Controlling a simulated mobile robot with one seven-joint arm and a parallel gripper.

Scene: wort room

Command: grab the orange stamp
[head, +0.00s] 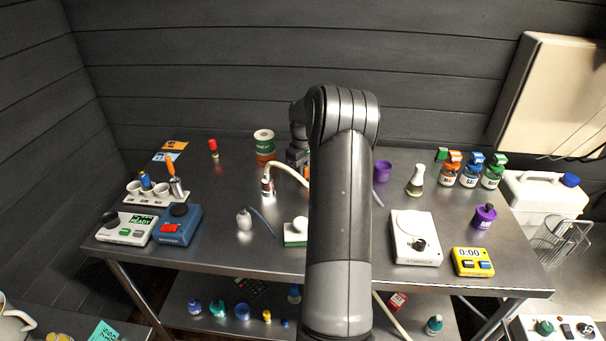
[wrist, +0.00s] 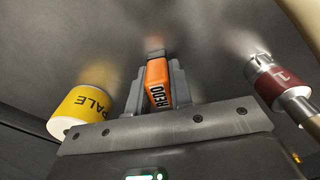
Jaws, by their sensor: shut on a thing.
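The orange stamp (wrist: 158,84) shows in the wrist view as an orange block with dark lettering on its side and a darker end. My gripper (wrist: 162,78) has its fingers on both sides of it, shut on it. The surface behind it is blurred, so I cannot tell whether the stamp touches the table. In the head view my arm covers most of this spot. Only part of my wrist shows there, left of the arm's large joint, with a bit of orange (head: 306,172) beside it.
A yellow can marked PALE (wrist: 82,110) stands close left of my gripper in the wrist view. A red-banded hose fitting (wrist: 280,82) is close on the right. In the head view, a WHEAT can (head: 264,144) and a purple cup (head: 382,171) stand near my arm.

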